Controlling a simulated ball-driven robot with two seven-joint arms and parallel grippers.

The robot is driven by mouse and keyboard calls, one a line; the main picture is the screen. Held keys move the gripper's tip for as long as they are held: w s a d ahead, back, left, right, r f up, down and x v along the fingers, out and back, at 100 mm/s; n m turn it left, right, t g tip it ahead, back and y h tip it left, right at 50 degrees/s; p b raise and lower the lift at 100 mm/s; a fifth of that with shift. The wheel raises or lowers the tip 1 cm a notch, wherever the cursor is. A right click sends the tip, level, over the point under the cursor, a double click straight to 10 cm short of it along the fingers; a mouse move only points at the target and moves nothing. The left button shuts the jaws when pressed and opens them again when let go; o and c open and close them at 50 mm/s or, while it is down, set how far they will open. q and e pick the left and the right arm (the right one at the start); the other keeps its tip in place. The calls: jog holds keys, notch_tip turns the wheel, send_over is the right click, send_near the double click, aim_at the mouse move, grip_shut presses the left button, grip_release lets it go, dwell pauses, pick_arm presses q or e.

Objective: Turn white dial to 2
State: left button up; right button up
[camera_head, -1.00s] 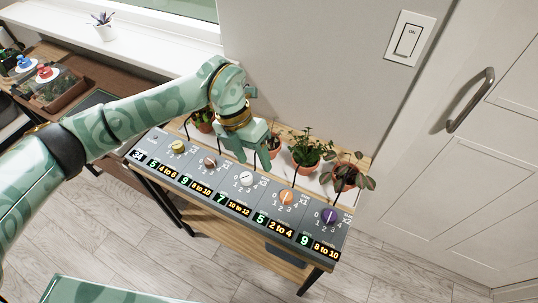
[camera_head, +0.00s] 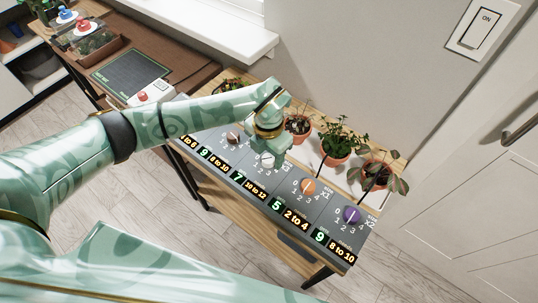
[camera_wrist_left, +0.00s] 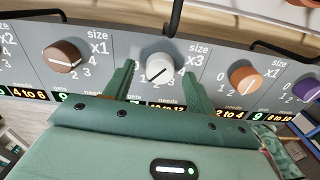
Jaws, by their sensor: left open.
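The white dial (camera_head: 267,161) is on the grey control panel (camera_head: 330,226), between the brown dial and the orange dial. In the left wrist view the white dial (camera_wrist_left: 160,67) has a dark pointer line slanting from lower left to upper right. Its number marks are partly hidden by my fingers. My left gripper (camera_head: 269,148) is open at the white dial, and in the left wrist view its fingers (camera_wrist_left: 159,84) stand on either side of the dial with gaps. I cannot tell the exact number it points at. My right gripper is not in view.
The brown dial (camera_wrist_left: 63,57) and orange dial (camera_wrist_left: 245,79) flank the white one, with a purple dial (camera_head: 351,215) further right. Potted plants (camera_head: 337,143) stand behind the panel. A white box with a red button (camera_head: 151,93) is at the left.

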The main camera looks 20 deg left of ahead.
pick_arm(q)
jog(key=shift+f, duration=0.55)
jog(key=shift+c, duration=0.4)
jog(key=c, duration=0.9)
jog(key=shift+r, duration=0.1)
jog(key=shift+r+n+p, duration=0.15)
jog(key=shift+n+p, duration=0.55)
jog(key=shift+p, duration=0.05)
jog(key=shift+n+p, duration=1)
jog(key=shift+n, duration=0.1)
jog(key=shift+n+p, duration=1.35)
jog(key=shift+n, duration=0.65)
